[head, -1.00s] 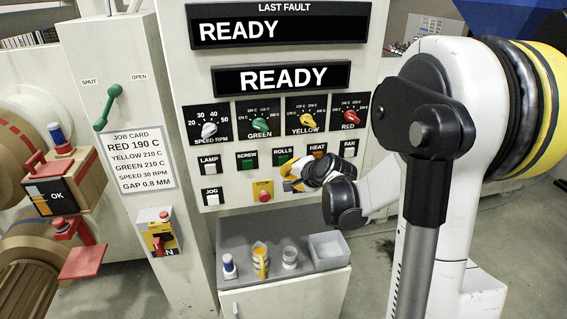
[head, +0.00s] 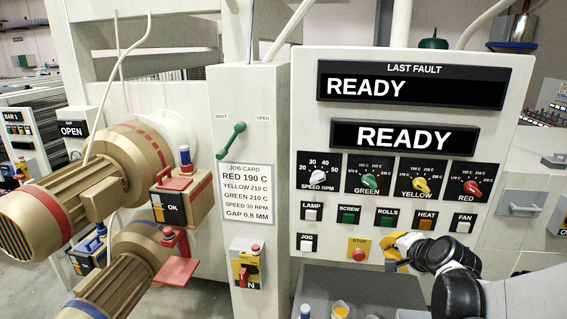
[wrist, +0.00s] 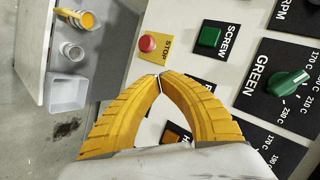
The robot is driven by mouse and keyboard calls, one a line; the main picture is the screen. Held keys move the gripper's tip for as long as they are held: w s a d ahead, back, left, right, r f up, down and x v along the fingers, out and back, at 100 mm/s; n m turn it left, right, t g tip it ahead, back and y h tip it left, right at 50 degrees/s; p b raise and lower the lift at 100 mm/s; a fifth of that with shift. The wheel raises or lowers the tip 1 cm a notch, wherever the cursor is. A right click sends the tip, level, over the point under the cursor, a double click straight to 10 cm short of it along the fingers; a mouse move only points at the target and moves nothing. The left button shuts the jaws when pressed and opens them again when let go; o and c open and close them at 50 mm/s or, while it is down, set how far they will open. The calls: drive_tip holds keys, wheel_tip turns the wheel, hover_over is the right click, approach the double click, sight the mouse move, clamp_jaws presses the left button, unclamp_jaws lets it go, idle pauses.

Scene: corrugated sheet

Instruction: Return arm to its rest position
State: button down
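My gripper (wrist: 159,80) has yellow ribbed fingers in the wrist view. Their tips meet and nothing shows between them. They are in front of the control panel (wrist: 135,128), near the red STOP button (wrist: 147,43) and the green SCREW button (wrist: 209,37). In the head view my gripper (head: 397,250) is at the lower right of the panel, just right of the STOP button (head: 359,254). My dark wrist joints and white arm reach in from the lower right corner. I cannot tell whether the fingers touch the panel.
Two displays on the panel read READY (head: 405,136). A grey shelf (head: 340,283) below carries small containers; a white bin (wrist: 68,92) shows in the wrist view. Open floor shows beside the shelf.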

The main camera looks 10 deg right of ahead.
drive_tip(key=s+a+f+n+g+b, duration=0.2)
drive_tip(key=s+a+n+b, duration=0.45)
drive_tip(key=s+a, duration=0.5)
drive_tip(key=s+a+f+n+g+b, duration=0.1)
drive_tip(key=s+a+f+n+b, duration=0.1)
drive_tip(key=s, duration=0.4)
drive_tip(key=s+a+f+n+g+b, duration=0.1)
drive_tip(key=s+a+f+n+b, duration=0.1)
drive_tip(key=s+f+n, duration=0.2)
drive_tip(key=shift+s+a+n+b, duration=0.3)
drive_tip(key=shift+s+n, duration=0.35)
drive_tip(key=shift+s, duration=0.5)
